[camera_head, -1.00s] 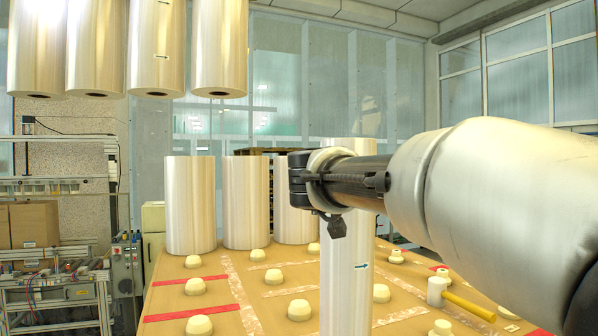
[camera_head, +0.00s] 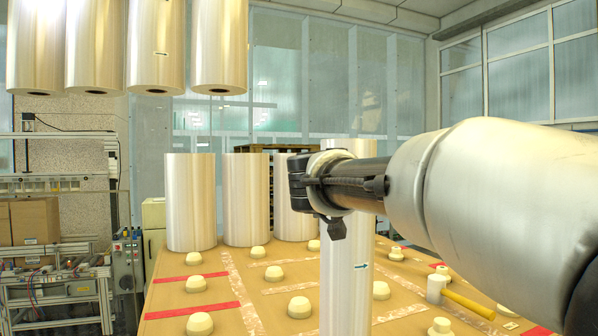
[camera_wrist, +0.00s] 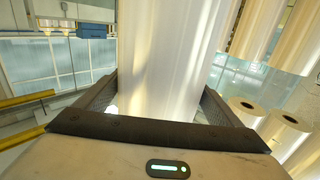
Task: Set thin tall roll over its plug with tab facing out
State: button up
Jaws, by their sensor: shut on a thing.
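A thin tall white roll (camera_head: 345,278) stands upright in front of my arm in the head view, its lower end cut off by the picture's edge. A small blue arrow tab shows on its side, facing the camera. My gripper (camera_wrist: 158,95) is shut on the roll (camera_wrist: 170,50), with one dark finger on each side of it in the wrist view. In the head view my wrist hides the roll's upper middle. Several cream plugs (camera_head: 299,307) stand on the tan pallet sheet (camera_head: 262,310). Which plug is under the roll is hidden.
Wide rolls (camera_head: 191,203) stand in a row at the pallet's back. More rolls (camera_head: 220,45) hang at the upper left. A white and yellow mallet-like thing (camera_head: 468,304) lies at right. Red strips (camera_head: 190,311) cross the sheet. A machine frame (camera_head: 55,290) stands left.

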jog(key=shift+s+f+b, duration=0.1)
jog(key=shift+f+b, duration=0.35)
jog(key=shift+f, duration=0.35)
dwell(1.0)
jog(key=o, duration=1.6)
jog(key=shift+s, duration=0.1)
jog(key=shift+o, duration=0.2)
jog(key=shift+f, duration=0.65)
